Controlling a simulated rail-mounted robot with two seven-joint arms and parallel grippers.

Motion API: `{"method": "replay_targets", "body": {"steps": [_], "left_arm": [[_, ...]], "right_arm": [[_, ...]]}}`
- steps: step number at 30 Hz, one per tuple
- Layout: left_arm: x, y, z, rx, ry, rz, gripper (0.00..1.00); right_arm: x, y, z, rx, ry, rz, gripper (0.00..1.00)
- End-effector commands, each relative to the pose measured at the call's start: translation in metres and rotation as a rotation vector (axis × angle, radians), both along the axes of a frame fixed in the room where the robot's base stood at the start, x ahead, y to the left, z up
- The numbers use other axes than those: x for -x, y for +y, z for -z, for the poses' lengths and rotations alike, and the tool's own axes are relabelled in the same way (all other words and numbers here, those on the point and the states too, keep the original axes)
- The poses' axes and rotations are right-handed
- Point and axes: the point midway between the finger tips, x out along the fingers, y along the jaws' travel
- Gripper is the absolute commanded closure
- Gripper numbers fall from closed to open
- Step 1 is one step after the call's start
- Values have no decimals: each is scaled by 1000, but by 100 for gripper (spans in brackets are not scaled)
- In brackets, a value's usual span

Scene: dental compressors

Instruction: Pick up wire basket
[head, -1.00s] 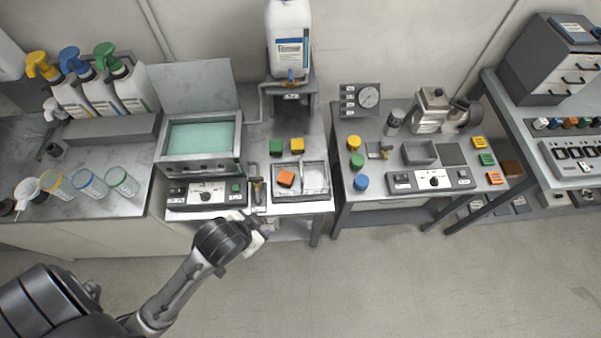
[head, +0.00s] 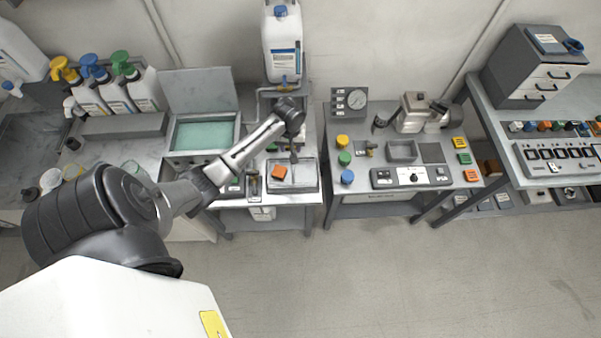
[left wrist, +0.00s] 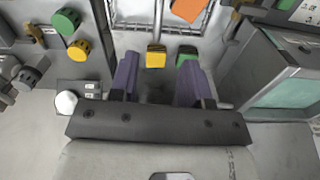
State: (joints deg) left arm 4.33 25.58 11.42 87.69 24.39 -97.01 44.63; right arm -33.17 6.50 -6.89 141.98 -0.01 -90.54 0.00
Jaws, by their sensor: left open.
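The wire basket (head: 306,187) is a shallow grey two-part tray near the front of the middle bench. An orange block (head: 279,173) sits in its left part. In the left wrist view, part of the basket's mesh (left wrist: 131,15) shows at the top edge, with the orange block (left wrist: 187,9) cut off by the frame. My left gripper (head: 294,157) is over the basket's back side in the head view. In the left wrist view, its purple fingers (left wrist: 159,66) are apart and empty. A yellow block (left wrist: 155,57) and a green block (left wrist: 187,54) appear between and near the fingertips.
A bath with teal liquid (head: 205,136) and a raised lid stands left of the basket. A white jug (head: 282,45) stands on a stand behind it. Another bench with coloured knobs and a control box (head: 411,177) is to the right, across a gap.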

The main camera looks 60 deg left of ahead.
Motion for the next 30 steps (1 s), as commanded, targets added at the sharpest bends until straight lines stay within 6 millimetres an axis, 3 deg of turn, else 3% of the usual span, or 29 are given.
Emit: {"method": "replay_targets", "body": {"steps": [5,18,30], "left_arm": [[1,0,6,0,4,-87,56],[0,-1,73,-1,3,-95,56],[0,-4,100,-2,4,-93,56]], "right_arm": [[-1,0,0,1,-2,-1,57],[0,-3,6,12,-3,-8,57],[0,-2,7,5,-1,-4,57]]}}
